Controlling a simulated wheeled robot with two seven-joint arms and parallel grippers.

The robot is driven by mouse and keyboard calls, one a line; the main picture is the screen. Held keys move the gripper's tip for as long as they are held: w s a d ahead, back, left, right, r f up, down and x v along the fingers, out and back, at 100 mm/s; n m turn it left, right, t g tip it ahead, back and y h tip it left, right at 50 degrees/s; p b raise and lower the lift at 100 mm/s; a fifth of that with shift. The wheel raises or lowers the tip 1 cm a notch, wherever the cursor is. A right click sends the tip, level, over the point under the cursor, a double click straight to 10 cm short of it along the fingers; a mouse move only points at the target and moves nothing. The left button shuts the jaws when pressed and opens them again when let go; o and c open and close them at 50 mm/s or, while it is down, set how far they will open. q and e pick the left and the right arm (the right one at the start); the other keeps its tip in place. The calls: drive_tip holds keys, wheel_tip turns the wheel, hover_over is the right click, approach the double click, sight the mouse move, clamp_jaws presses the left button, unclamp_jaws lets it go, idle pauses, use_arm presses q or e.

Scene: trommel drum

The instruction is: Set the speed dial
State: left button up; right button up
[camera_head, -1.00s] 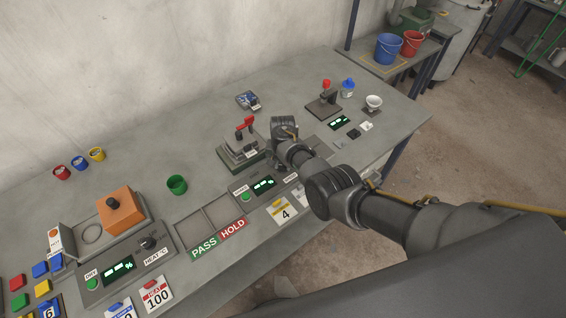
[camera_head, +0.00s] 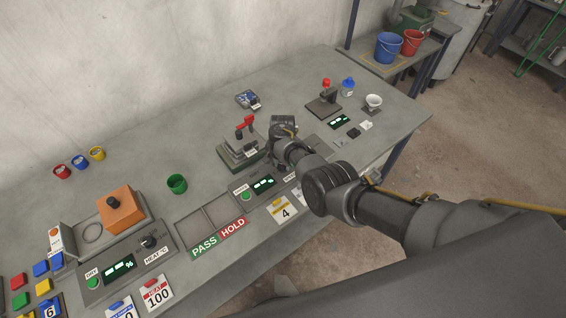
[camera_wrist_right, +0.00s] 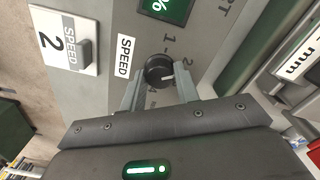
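The speed dial (camera_wrist_right: 158,70) is a round black knob with a white pointer line, on a grey panel marked SPEED, with several numbers printed around it. In the right wrist view the pointer slants to the lower right. My right gripper (camera_wrist_right: 158,78) is open, with one finger on each side of the dial; I cannot tell whether they touch it. In the head view my right gripper (camera_head: 284,150) is over the panel and hides the dial. A SPEED 2 card (camera_wrist_right: 63,42) lies beside the panel in the right wrist view. My left gripper is not in view.
A red-handled press (camera_head: 243,140) stands just left of my right gripper. A green button (camera_head: 246,196) and a display (camera_head: 264,183) are on the panel. A card marked 4 (camera_head: 282,211) lies in front. PASS and HOLD trays (camera_head: 203,246) are to the left.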

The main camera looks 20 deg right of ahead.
drive_tip(key=o, duration=0.4)
drive_tip(key=shift+r, duration=0.35)
wheel_tip(320, 180, up, 10)
drive_tip(key=p, duration=0.1)
drive_tip(key=shift+p, duration=0.3)
drive_tip(key=shift+r, duration=0.1)
